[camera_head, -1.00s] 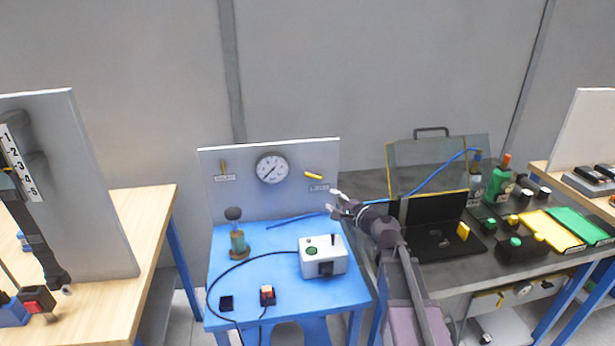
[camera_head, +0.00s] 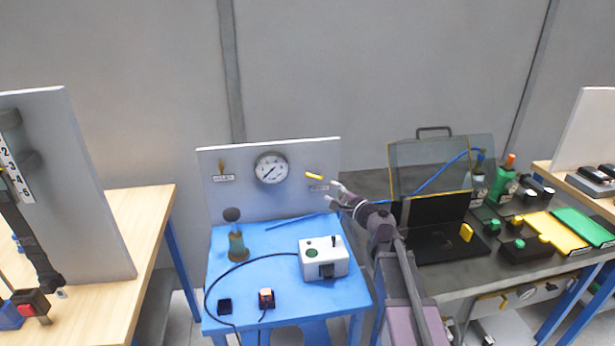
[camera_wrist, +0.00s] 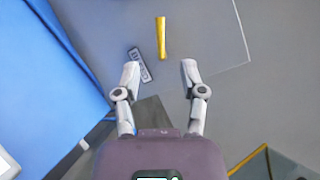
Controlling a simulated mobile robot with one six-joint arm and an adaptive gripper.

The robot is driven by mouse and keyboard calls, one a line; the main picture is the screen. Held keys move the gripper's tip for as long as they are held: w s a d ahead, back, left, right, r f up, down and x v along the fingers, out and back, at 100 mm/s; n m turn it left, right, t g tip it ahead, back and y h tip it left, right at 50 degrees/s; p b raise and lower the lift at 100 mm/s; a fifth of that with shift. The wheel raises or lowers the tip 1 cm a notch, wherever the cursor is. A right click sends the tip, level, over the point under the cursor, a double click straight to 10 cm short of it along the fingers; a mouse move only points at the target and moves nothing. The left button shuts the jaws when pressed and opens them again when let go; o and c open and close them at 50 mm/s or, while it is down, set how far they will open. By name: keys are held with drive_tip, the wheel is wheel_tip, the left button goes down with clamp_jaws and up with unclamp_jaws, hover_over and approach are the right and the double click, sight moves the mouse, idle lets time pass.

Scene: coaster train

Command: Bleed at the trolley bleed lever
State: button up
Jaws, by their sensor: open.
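The trolley's upright panel (camera_head: 210,200) carries a yellow lever (camera_head: 314,176) at its right side, slanting slightly down to the right, with a small label (camera_head: 318,188) below it. A second, upright brass-coloured lever (camera_head: 222,166) is on the panel's left. The label lettering is too small to read. My gripper (camera_head: 336,193) is open and empty, just right of and below the right lever. In the wrist view, the yellow lever (camera_wrist: 161,38) lies ahead of the open fingertips (camera_wrist: 160,72), roughly between their lines and apart from them. The label (camera_wrist: 139,65) is by the left fingertip.
A round gauge (camera_head: 271,168) sits between the levers. The blue trolley top (camera_head: 290,290) holds a white control box (camera_head: 323,257), a brass-coloured fitting (camera_head: 237,245) and a cable. A dark open case (camera_head: 435,225) stands on the right bench, close to my arm.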

sight(307, 175)
drive_tip(key=x, duration=1.2)
drive_tip(key=shift+a, duration=0.2)
clamp_jaws()
